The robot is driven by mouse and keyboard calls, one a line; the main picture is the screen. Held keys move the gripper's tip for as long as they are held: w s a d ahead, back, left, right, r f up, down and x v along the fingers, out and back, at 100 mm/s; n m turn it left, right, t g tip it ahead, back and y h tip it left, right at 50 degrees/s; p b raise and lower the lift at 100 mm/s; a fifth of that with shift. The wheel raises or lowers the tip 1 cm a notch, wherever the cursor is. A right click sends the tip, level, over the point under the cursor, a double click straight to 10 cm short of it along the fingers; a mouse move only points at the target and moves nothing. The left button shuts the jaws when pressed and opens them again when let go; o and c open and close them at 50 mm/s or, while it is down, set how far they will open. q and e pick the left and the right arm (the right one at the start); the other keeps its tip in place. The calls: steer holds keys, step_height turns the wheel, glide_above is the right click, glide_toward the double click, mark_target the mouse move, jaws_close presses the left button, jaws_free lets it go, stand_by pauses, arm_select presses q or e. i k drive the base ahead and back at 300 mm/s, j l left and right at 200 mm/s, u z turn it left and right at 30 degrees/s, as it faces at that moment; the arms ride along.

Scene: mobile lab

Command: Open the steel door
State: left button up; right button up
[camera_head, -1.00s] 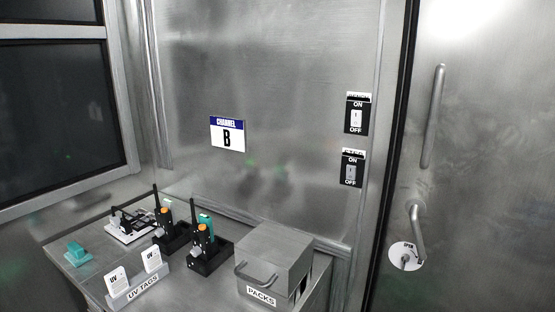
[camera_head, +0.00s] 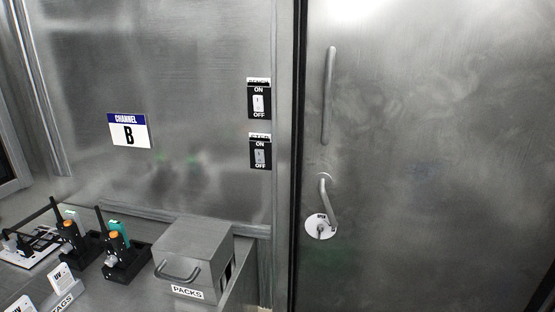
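The steel door (camera_head: 430,150) fills the right half of the head view and looks shut, its left edge against a dark vertical seam. A long vertical pull bar (camera_head: 328,95) is fixed near that edge. Below it, a lever handle (camera_head: 327,200) slants down to the right. A round white plate (camera_head: 321,227) with a small keyhole-like or knob part sits just under the lever; its marking is too small to read. Neither of my grippers shows in the view.
Left of the door, two ON/OFF switches (camera_head: 259,101) are on the steel wall, with a "CHANNEL B" sign (camera_head: 129,130) further left. A metal counter at lower left holds a PACKS box (camera_head: 195,255), radios in black chargers (camera_head: 122,259) and UV tags (camera_head: 62,280).

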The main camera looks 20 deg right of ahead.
mark_target(429, 128)
steer(key=z, duration=1.6)
